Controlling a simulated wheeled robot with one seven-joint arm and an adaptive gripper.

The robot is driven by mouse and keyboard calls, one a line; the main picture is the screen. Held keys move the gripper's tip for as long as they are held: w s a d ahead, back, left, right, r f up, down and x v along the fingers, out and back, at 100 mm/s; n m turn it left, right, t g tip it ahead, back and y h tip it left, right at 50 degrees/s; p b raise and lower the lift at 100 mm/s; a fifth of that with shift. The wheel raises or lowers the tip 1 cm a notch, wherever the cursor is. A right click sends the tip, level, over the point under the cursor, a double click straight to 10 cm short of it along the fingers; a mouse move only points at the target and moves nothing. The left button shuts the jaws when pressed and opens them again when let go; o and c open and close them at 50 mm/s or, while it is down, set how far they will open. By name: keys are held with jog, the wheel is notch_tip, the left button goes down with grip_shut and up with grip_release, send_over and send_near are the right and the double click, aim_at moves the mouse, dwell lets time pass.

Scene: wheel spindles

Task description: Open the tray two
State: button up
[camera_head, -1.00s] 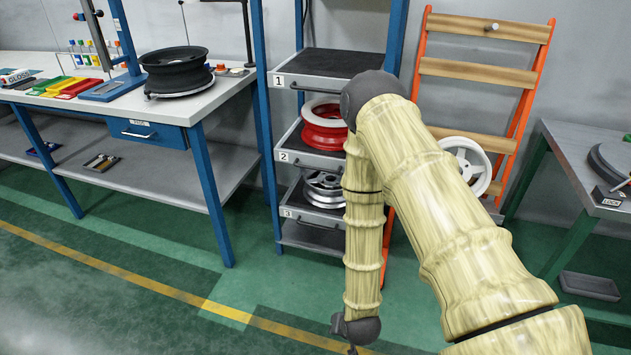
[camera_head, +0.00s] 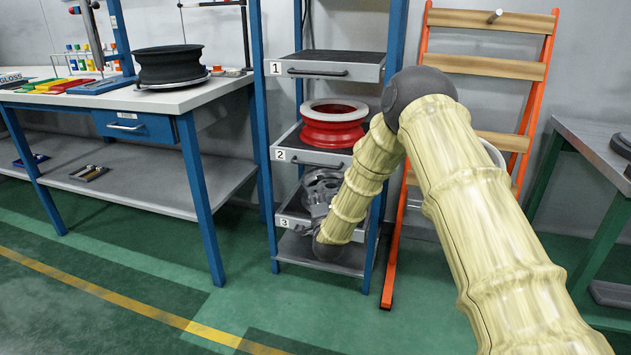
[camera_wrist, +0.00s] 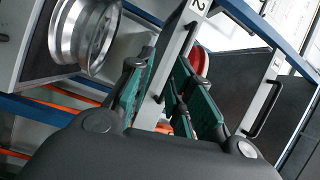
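Tray two (camera_head: 300,157) is the middle tray of the blue rack, with a "2" label and a dark bar handle (camera_head: 318,163) on its grey front. A red wheel with a pale rim (camera_head: 332,124) lies on it. My gripper (camera_head: 316,196) is just below tray two's front, before tray three. In the wrist view, my gripper's green-padded fingers (camera_wrist: 172,88) are spread apart. Tray two's front (camera_wrist: 190,22) and its handle (camera_wrist: 180,58) show between and beyond them. I see no contact with the handle. The red wheel shows partly behind the fingers (camera_wrist: 201,62).
Tray one (camera_head: 355,71) is above, with a dark, empty top. Tray three (camera_head: 292,222) is below, partly hidden by my arm, holding a silver wheel (camera_wrist: 86,34). An orange ladder-like rack (camera_head: 397,250) stands right; a workbench (camera_head: 190,100) stands left. Green floor in front is clear.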

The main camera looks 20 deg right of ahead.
aim_at(315, 165)
jog(key=shift+m+t+h, duration=0.5)
jog(key=shift+m+t, duration=0.2)
jog(key=shift+m, duration=0.2)
jog(key=r+b+x, duration=0.1)
jog(key=x, duration=0.3)
jog(key=r+b+x, duration=0.1)
jog(key=b+x, duration=0.1)
jog(key=x, duration=0.3)
jog(key=r+b+x, duration=0.1)
jog(key=x, duration=0.4)
jog(key=shift+s+d, duration=0.15)
jog(key=shift+d, duration=0.25)
grip_shut()
